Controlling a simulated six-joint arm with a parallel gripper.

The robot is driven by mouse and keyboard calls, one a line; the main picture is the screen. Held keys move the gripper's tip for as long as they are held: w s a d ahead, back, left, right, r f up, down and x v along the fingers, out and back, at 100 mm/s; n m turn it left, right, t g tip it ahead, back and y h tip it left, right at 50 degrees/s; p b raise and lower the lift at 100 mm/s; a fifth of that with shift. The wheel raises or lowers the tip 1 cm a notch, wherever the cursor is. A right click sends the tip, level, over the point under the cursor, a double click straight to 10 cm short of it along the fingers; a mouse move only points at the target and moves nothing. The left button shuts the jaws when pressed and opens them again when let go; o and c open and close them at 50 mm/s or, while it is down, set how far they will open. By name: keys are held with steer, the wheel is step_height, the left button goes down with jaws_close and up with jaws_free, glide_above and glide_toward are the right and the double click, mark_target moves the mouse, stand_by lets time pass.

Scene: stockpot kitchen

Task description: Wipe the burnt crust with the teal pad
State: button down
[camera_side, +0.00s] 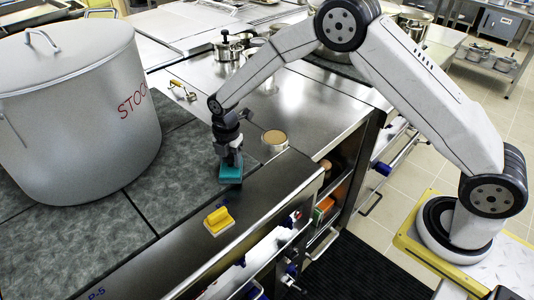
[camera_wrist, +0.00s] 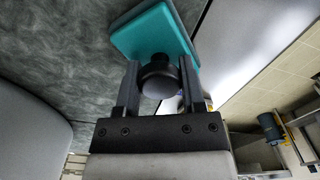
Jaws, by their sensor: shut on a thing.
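The teal pad (camera_side: 231,174) is a flat block with a round dark knob, and it also shows in the wrist view (camera_wrist: 150,32). My gripper (camera_side: 231,158) is shut on the knob, with one finger on each side of it in the wrist view (camera_wrist: 160,82). The pad is over the right edge of the mottled grey-green cooktop (camera_side: 95,245), beside the steel front strip. I cannot tell whether it touches the surface. I cannot make out a burnt crust in either view.
A large stockpot (camera_side: 75,110) stands on the cooktop to the left. A yellow-handled pad (camera_side: 218,220) lies on the steel strip nearer the camera. A small round tin (camera_side: 274,142) with a tan top is right of my gripper. Small pots (camera_side: 228,48) stand behind.

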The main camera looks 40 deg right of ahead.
steer(key=shift+w, duration=4.15)
steer(key=shift+s, duration=5.35)
step_height(320, 180, up, 8)
steer(key=shift+r, duration=0.1)
